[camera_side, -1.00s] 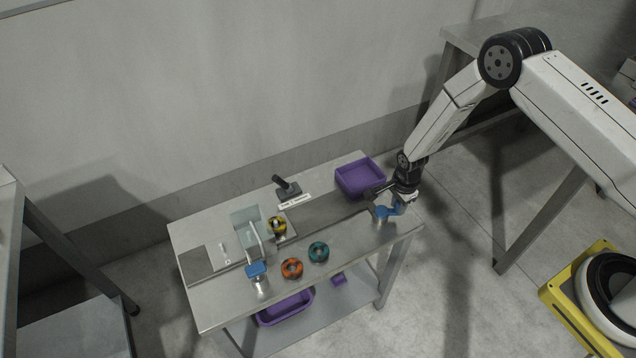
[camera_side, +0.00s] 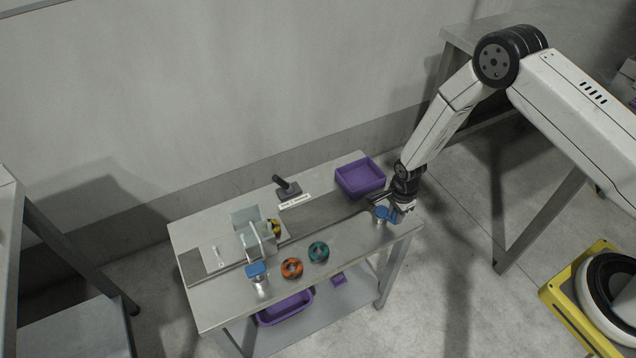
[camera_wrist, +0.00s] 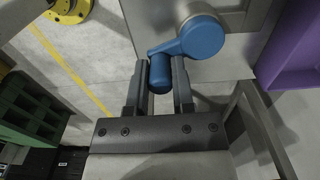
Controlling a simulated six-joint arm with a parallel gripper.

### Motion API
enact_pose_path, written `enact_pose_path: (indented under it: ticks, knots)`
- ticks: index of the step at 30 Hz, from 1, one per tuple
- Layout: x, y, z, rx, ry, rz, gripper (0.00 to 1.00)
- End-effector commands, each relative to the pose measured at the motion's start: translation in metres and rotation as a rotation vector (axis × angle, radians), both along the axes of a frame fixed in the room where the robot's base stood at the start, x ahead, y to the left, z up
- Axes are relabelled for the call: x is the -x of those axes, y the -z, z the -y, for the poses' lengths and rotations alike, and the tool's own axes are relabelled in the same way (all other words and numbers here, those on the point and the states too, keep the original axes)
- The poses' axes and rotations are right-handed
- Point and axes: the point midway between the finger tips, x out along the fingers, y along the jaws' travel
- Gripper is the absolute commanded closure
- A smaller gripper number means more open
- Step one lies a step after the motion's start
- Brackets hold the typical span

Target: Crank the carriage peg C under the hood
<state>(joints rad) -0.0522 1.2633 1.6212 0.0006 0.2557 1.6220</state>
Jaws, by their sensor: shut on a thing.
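My gripper (camera_wrist: 158,90) is shut on the upright handle (camera_wrist: 160,72) of a blue crank (camera_wrist: 202,37), one finger on each side of it. In the side view the crank (camera_side: 381,213) stands at the right end of the table, with my gripper (camera_side: 393,212) beside it. Toward the left, a hood of clear panels (camera_side: 244,217) stands over the long track. A yellow-and-black ring (camera_side: 276,227) is at the hood's right side, partly hidden behind a clear panel. The carriage and its pegs are too small to tell apart, so I cannot tell which is C.
An orange ring (camera_side: 291,268) and a teal ring (camera_side: 319,251) lie at the table's front. A second blue-topped fitting (camera_side: 256,270) stands near the hood. A purple bin (camera_side: 360,178) sits at the back right, and a black-handled tool (camera_side: 287,187) at the back.

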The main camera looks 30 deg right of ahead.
Motion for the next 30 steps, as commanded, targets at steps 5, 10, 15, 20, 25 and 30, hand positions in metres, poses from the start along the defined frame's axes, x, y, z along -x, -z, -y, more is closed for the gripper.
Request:
enact_pose_path:
  ticks: [5,10,15,20,25,30]
  knots:
    - [0.002,0.001,-0.002,0.0,0.0,-0.006,0.94]
    - [0.002,0.0,-0.012,0.0,-0.002,-0.005,0.94]
    - [0.001,0.0,-0.023,0.0,-0.001,-0.002,0.94]
    - [0.001,0.0,-0.025,0.0,0.0,-0.001,0.94]
    - [0.0,0.0,-0.025,0.0,0.0,-0.001,0.94]
    - [-0.005,0.0,-0.031,0.0,-0.001,0.002,0.94]
